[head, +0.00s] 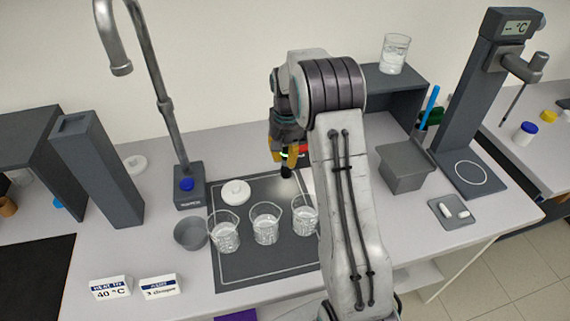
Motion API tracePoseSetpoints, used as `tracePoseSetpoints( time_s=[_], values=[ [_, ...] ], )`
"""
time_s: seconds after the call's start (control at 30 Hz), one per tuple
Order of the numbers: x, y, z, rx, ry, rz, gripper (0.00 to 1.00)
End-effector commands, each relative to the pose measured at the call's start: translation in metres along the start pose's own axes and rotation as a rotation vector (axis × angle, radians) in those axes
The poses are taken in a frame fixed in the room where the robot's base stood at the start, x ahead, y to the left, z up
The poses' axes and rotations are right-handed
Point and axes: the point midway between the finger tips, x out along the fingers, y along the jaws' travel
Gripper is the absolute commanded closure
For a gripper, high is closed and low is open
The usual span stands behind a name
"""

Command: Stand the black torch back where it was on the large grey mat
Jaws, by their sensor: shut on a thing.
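My gripper (286,153), with orange-yellow fingers, is shut on the black torch (287,172). The torch's dark end points down below the fingers; the rest of it is hidden by the gripper. It hangs over the back right part of the large grey mat (235,272). I cannot tell whether its lower end touches the mat. A pale bright patch shows on the mat just right of the torch. My arm covers the mat's right side.
Glass beakers (265,229) stand in a row on the mat, in front of the torch. A white round lid (236,192) lies left of it. A tap (163,105) rises at the left. A grey bin (404,170) stands right of my arm.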

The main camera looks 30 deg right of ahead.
Motion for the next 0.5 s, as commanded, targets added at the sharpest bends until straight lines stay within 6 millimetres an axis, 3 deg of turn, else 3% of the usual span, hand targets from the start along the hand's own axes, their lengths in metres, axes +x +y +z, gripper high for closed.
tracePoseSetpoints(
  time_s=[0.17, 0.5],
  values=[
    [0.004, -0.004, -0.003, 0.0, 0.0, 0.0, 1.0],
    [0.038, -0.004, -0.002, 0.0, -0.002, 0.0, 1.0]
  ],
)
